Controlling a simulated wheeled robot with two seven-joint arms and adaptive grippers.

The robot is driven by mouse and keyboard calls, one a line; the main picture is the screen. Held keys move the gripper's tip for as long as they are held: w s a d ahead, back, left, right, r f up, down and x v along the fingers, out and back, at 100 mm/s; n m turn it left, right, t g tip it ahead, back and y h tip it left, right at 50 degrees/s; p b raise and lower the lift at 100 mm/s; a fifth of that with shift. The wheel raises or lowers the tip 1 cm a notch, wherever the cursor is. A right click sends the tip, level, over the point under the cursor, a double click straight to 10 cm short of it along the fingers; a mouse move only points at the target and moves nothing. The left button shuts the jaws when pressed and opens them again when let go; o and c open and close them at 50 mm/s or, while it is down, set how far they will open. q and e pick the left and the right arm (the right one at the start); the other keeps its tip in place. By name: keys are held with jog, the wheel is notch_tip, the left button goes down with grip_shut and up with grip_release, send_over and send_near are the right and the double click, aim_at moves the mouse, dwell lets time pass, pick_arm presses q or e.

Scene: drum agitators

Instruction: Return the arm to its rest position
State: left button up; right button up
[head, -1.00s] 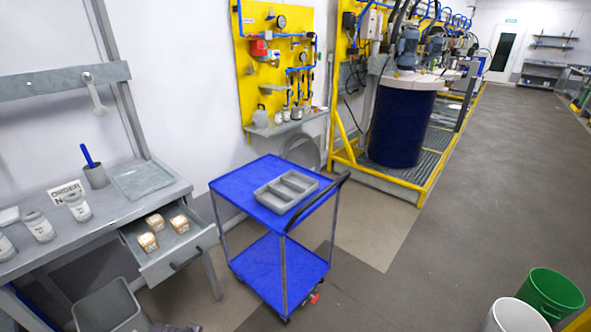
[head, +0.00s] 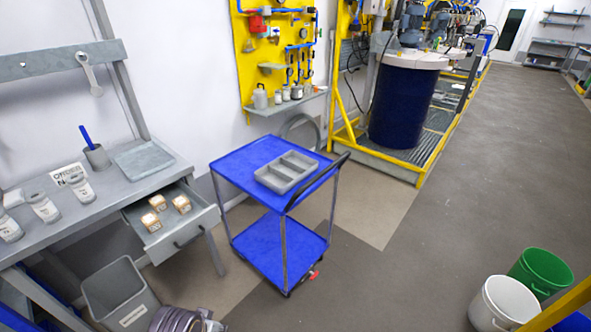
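Neither gripper shows in the head view. A rounded grey-purple part (head: 180,320) at the bottom edge, left of centre, looks like a piece of my arm; its gripper end is not visible, and I cannot tell which arm it is. It is in front of the open drawer and beside the grey bin.
A blue cart (head: 240,166) carries a grey divided tray (head: 287,172). The workbench (head: 112,194) at left has an open drawer (head: 198,224) holding small boxes. A grey bin (head: 118,290) is below. White (head: 500,302) and green (head: 542,272) buckets stand lower right.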

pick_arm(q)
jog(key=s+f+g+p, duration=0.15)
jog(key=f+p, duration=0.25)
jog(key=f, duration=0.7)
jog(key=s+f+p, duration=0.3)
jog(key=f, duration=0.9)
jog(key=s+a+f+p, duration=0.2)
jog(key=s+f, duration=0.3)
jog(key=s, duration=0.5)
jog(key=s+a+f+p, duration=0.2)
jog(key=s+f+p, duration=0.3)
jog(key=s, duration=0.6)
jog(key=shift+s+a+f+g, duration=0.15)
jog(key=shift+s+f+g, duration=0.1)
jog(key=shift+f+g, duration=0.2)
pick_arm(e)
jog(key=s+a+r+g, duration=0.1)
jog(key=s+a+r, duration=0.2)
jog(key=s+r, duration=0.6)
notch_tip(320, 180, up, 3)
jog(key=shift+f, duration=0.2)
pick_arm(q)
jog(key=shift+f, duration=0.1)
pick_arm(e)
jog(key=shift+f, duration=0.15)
